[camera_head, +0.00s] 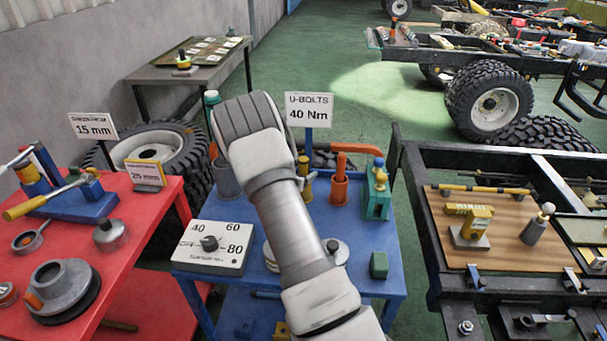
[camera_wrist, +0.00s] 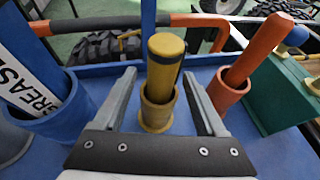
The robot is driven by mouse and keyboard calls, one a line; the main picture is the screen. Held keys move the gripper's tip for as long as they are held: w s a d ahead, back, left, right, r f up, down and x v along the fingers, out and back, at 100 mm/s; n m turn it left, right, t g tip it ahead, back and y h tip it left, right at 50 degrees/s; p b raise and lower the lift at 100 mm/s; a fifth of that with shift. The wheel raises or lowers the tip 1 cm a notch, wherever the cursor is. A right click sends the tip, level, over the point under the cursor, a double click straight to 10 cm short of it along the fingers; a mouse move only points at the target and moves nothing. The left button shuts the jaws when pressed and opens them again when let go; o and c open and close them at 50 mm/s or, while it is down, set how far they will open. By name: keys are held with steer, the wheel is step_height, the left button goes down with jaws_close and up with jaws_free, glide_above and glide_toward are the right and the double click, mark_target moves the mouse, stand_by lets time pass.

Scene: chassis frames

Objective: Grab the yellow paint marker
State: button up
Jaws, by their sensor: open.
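The yellow paint marker (camera_wrist: 165,62) stands upright in a small tan holder (camera_wrist: 157,116) at the middle of the wrist view. It has a dark band or strip near its top. My gripper (camera_wrist: 159,74) is open, with one finger to the left and one to the right of the marker and holder. I see no clear contact. In the head view the yellow marker (camera_head: 303,164) shows partly beside my arm, on the blue table (camera_head: 213,287). My gripper is hidden behind my arm there.
A blue holder (camera_wrist: 66,121) with a GREASE tube is at left; a red-orange holder (camera_wrist: 228,94) with an orange handle and a green block (camera_wrist: 268,98) are at right. A U-BOLTS sign (camera_head: 309,108) stands behind. A red table (camera_head: 150,215) is left, a chassis frame right.

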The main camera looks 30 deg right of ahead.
steer(key=shift+x, duration=1.9)
jaws_close()
